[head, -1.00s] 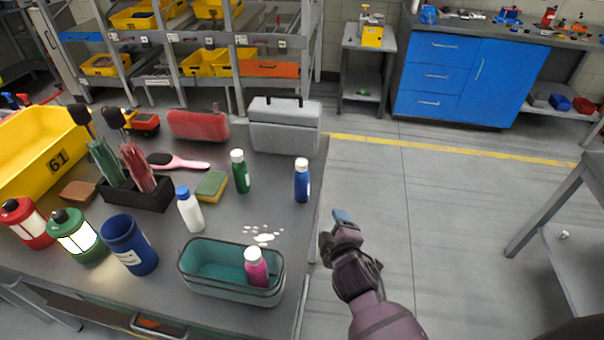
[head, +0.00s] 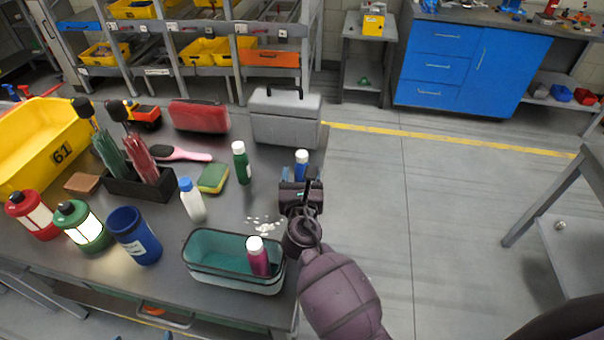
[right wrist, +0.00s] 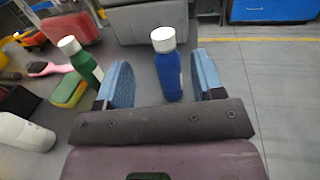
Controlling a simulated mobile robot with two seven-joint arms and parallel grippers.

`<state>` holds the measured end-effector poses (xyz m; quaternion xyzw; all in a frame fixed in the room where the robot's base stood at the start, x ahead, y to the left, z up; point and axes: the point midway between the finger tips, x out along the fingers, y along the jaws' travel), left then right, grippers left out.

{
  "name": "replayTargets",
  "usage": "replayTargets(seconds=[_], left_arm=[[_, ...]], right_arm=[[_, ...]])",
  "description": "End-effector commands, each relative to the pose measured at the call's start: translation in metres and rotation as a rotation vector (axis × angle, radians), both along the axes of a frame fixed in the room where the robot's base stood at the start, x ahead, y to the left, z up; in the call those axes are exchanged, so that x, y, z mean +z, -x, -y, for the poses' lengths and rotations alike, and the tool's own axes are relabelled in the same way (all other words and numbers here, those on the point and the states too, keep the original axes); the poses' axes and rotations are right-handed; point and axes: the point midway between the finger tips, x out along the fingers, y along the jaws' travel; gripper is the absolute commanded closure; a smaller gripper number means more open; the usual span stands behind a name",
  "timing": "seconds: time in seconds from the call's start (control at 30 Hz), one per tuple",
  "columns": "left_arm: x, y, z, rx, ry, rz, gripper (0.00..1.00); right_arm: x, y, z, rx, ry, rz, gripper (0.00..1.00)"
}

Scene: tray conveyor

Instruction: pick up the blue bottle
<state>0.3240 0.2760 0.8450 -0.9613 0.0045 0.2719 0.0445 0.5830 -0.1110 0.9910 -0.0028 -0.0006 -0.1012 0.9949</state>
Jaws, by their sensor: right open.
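The blue bottle (head: 302,160) with a white cap stands upright near the table's right edge. In the head view my right gripper hides its lower part. My right gripper (head: 301,177) is open in front of it. In the right wrist view the blue bottle (right wrist: 168,68) stands between and ahead of the two blue fingers of the gripper (right wrist: 160,82), with a gap on each side. No finger visibly grips it. My left gripper is not in view.
A green bottle (head: 241,162) stands left of the blue bottle, and a grey case (head: 285,120) stands behind it. A teal-lined basket (head: 205,270) holds a pink bottle (head: 258,258). White spots (head: 264,226) lie nearby. Open floor lies to the right.

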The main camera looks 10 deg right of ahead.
Motion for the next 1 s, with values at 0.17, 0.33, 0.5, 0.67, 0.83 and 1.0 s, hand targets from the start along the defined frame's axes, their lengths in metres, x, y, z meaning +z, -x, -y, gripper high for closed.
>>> replayTargets(seconds=[0.17,0.33,0.5,0.67,0.83,1.0], left_arm=[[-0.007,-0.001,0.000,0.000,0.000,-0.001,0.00],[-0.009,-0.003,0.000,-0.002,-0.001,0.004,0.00],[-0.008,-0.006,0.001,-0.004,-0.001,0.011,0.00],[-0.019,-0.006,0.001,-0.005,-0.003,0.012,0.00],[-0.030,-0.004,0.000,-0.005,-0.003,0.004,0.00],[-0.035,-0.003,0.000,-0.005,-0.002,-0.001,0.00]], right_arm=[[-0.001,-0.026,0.005,0.001,-0.003,0.002,0.38],[-0.002,-0.042,0.009,0.001,-0.004,0.000,0.38],[-0.002,-0.050,0.011,0.001,-0.004,0.001,0.38],[-0.008,-0.067,0.016,0.001,-0.007,0.000,0.38],[-0.009,-0.087,0.021,0.000,-0.006,0.000,0.38],[-0.007,-0.096,0.023,0.000,-0.005,0.000,0.38]])
